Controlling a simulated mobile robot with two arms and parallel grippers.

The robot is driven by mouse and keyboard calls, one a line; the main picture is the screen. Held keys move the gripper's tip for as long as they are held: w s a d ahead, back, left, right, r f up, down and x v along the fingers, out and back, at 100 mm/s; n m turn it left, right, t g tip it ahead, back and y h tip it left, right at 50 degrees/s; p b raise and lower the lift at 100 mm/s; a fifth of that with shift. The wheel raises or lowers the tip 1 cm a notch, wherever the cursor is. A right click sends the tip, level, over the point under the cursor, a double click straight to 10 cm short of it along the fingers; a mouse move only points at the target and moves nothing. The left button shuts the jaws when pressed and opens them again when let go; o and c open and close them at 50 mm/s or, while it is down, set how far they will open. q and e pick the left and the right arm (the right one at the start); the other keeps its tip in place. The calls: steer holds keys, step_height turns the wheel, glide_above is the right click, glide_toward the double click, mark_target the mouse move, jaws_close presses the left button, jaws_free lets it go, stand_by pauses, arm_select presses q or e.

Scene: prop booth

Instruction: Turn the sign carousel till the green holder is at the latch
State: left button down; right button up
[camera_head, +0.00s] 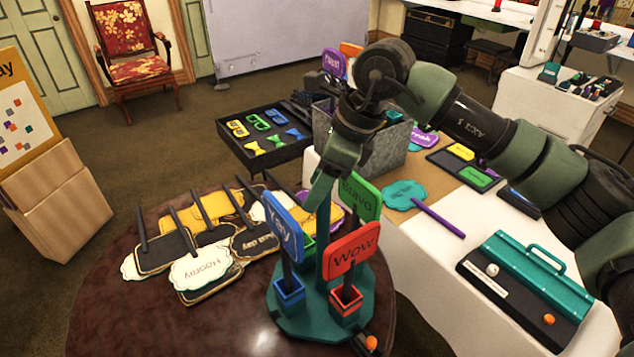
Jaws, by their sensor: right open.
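The sign carousel stands on a round dark table, with a teal round base (318,322) and a teal centre post (323,240). A blue "Yay" sign (283,226) stands in the blue holder (289,293) at the left. A red "Wow" sign (353,248) stands in the red holder (346,302) at the front right. The latch with an orange knob (371,343) is at the front edge, nearest the red holder. My right gripper (318,198) is open near the post's top; contact is unclear. My left gripper is out of view.
Loose signs (207,268) with handles cover the table's left and back. A white-covered table at the right holds a teal box (530,275), a teal sign (404,195) and a metal bin (385,150). The round table's front left (130,325) is clear.

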steer(key=shift+f, duration=0.1)
jaws_close()
stand_by(1.4)
